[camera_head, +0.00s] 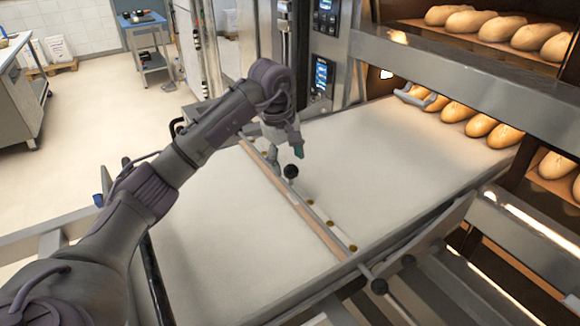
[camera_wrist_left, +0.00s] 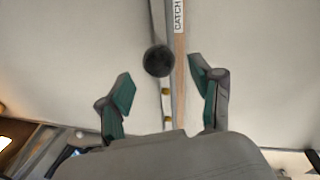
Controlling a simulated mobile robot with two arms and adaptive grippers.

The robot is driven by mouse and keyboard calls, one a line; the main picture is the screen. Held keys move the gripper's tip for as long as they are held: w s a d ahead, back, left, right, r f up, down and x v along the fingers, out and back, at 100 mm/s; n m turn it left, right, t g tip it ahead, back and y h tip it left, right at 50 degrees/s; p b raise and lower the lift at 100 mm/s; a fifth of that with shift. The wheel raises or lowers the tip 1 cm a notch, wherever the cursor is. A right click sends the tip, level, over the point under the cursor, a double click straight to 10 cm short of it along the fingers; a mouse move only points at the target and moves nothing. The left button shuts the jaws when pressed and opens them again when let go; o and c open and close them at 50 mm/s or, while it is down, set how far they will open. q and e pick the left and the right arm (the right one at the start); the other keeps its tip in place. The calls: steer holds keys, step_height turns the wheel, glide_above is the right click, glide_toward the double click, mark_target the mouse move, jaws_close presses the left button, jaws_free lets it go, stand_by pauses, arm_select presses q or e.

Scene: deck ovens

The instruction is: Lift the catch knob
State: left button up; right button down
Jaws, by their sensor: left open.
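The catch knob is a black ball (camera_head: 291,171) on a bar that crosses the pale loader surface (camera_head: 390,150). In the left wrist view the black knob (camera_wrist_left: 159,61) sits ahead of and between the two green-padded fingers, beside a strip with the word CATCH (camera_wrist_left: 179,15). My left gripper (camera_head: 283,152) is open just above and behind the knob in the head view; its fingers (camera_wrist_left: 160,92) do not touch the knob in the wrist view. The knob's stem is mostly hidden from above. My right gripper is not in view.
Deck ovens with bread loaves (camera_head: 497,27) stand at the right. A control panel (camera_head: 322,78) stands behind the surface. A steel table (camera_head: 22,85) is at the far left.

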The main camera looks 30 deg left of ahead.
mark_target(289, 165)
arm_select(q)
steer(key=f, duration=0.3)
steer(key=shift+w+d+f+p, duration=0.15)
steer(key=shift+w+d+p, duration=0.05)
steer(key=shift+w+p, duration=0.1)
steer(key=shift+f, duration=0.35)
steer(key=shift+c, duration=0.2)
steer(key=c, duration=1.1)
jaws_close()
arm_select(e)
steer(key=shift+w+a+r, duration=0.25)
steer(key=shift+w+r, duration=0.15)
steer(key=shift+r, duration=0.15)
